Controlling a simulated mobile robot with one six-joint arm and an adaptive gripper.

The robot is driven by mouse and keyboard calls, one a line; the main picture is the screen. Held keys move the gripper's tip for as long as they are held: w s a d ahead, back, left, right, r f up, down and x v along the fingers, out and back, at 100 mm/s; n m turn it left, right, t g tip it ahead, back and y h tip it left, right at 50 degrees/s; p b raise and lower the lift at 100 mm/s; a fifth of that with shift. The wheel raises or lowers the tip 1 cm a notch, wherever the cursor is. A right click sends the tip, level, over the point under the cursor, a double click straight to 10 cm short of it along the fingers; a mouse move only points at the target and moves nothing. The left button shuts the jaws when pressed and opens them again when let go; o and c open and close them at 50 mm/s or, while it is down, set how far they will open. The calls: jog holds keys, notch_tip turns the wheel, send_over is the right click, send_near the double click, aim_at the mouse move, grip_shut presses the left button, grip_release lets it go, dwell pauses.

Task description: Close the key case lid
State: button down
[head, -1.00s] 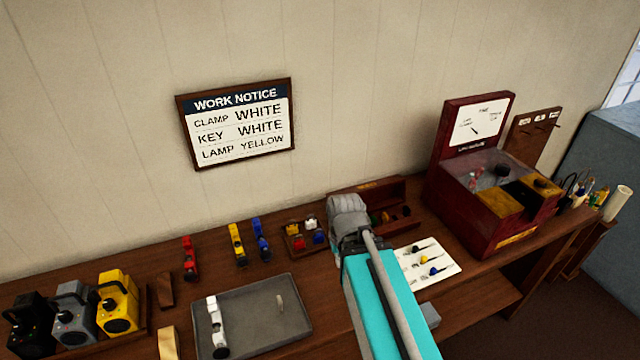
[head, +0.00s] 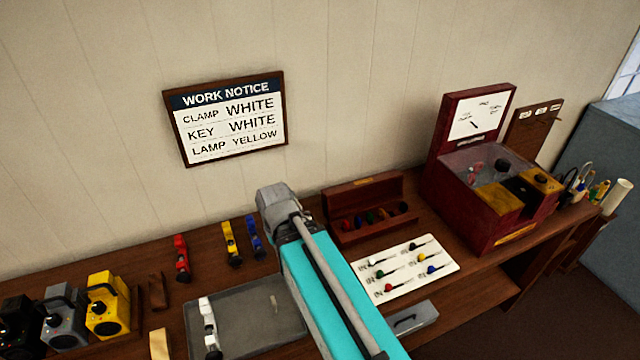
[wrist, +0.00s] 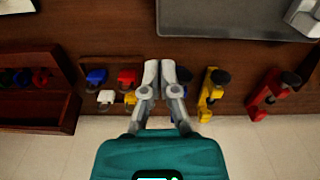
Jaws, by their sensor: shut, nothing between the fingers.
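The key case (head: 376,231) is a dark red-brown wooden box with several coloured pieces in a row inside. Its lid (head: 365,191) stands open, raised at the wall side. In the wrist view the case (wrist: 68,113) shows at the left edge, partly cut off. My gripper (wrist: 161,64) is shut and empty. It is over the bench to the left of the case in the head view, apart from it, above or beside a small tray of padlocks. In the head view my arm hides the fingers.
Padlocks (wrist: 127,77) sit by the fingers, with a yellow clamp (wrist: 211,92) on the other side. A grey tray (head: 235,312) lies at the bench front. A white key board (head: 405,268) and a dark red cabinet (head: 480,205) stand right of my arm.

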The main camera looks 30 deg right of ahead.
jog(key=w+d+r+p, duration=0.2)
jog(key=w+d, duration=0.9)
jog(key=w, duration=0.2)
jog(key=w+d+r+t+p, duration=0.1)
jog(key=w+d+r+p, duration=0.2)
jog(key=w+d, duration=0.9)
jog(key=shift+w+d+m, duration=0.25)
jog(key=shift+w+m, duration=0.05)
jog(key=shift+w, duration=0.35)
jog(key=shift+f, duration=0.15)
notch_tip(320, 180, down, 10)
jog(key=w+b, duration=0.1)
jog(key=b, duration=0.9)
jog(key=shift+s+a+r+p, duration=0.1)
jog(key=shift+s+r+p, duration=0.15)
jog(key=shift+s, duration=0.4)
jog(key=shift+s+d+r+p, duration=0.1)
jog(key=shift+s+r, duration=0.1)
jog(key=shift+s, duration=0.5)
jog(key=shift+s+a+r+p, duration=0.1)
jog(key=shift+s+r+p, duration=0.15)
jog(key=shift+s, duration=0.4)
